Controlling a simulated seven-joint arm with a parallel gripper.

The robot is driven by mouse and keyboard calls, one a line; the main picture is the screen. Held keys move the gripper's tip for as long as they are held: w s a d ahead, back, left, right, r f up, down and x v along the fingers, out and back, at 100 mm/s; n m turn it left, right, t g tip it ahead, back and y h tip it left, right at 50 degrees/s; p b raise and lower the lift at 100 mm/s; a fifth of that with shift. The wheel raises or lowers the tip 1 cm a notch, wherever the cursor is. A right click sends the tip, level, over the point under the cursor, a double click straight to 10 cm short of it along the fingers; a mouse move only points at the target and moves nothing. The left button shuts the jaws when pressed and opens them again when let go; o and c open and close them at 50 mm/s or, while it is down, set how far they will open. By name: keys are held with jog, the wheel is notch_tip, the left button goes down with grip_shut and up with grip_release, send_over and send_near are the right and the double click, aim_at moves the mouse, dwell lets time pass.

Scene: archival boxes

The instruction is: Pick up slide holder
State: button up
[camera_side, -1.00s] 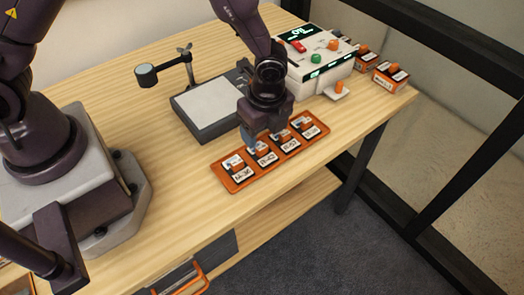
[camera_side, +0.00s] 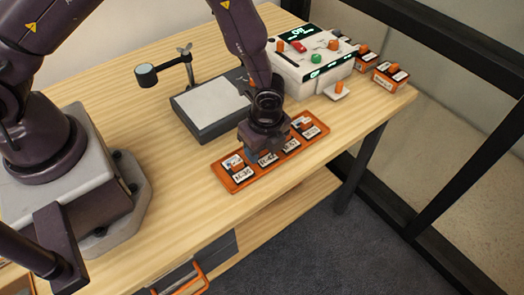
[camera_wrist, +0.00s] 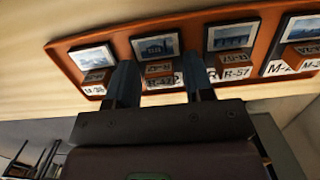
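An orange tray (camera_side: 322,128) on the table holds a row of several slide holders, each with a picture, an orange grip block and a white label. In the side view my gripper (camera_side: 264,152) is low over the tray, above the second holder from the left, and hides much of it. In the wrist view the blue fingers of my gripper (camera_wrist: 160,68) are apart, one on each side of the second slide holder's orange block (camera_wrist: 159,70). The leftmost slide holder (camera_wrist: 95,65) and the third one (camera_wrist: 234,52) flank the fingers. Whether the fingertips touch the block cannot be told.
A grey light pad (camera_side: 208,104) and a stand with a round lens (camera_side: 146,75) are behind the tray. A white device (camera_side: 315,62) with coloured knobs stands further back. Orange boxes (camera_side: 390,76) sit at the right table corner. Bare wood lies left of the tray.

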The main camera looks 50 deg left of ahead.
jog(key=shift+r, duration=0.1)
jog(key=shift+r, duration=0.25)
notch_tip(320, 180, up, 2)
jog(key=shift+r, duration=0.25)
jog(key=s+a+r, duration=0.2)
jog(key=s+r, duration=0.3)
jog(key=s, duration=0.2)
jog(key=s+a+r, duration=0.3)
jog(key=s+r, duration=0.2)
jog(key=s, duration=0.1)
jog(key=w+a, duration=0.2)
jog(key=w+a+f+n, duration=0.1)
jog(key=w+a, duration=0.1)
jog(key=a, duration=0.1)
jog(key=w+a+f+n, duration=0.1)
jog(key=w+a, duration=0.1)
jog(key=w, duration=0.1)
jog(key=shift+a+f+g, duration=0.25)
jog(key=shift+a+g, duration=0.05)
jog(key=shift+a, duration=0.05)
jog(key=shift+w+a+f+m, duration=0.35)
jog(key=shift+w+a+f, duration=0.1)
jog(key=shift+w+a, duration=0.3)
jog(key=shift+w+a+f+m, duration=0.3)
jog(key=shift+w+a+f, duration=0.2)
jog(key=shift+w, duration=0.35)
jog(key=shift+w+a+f+m, duration=0.4)
jog(key=shift+w+a, duration=0.25)
jog(key=shift+w, duration=0.15)
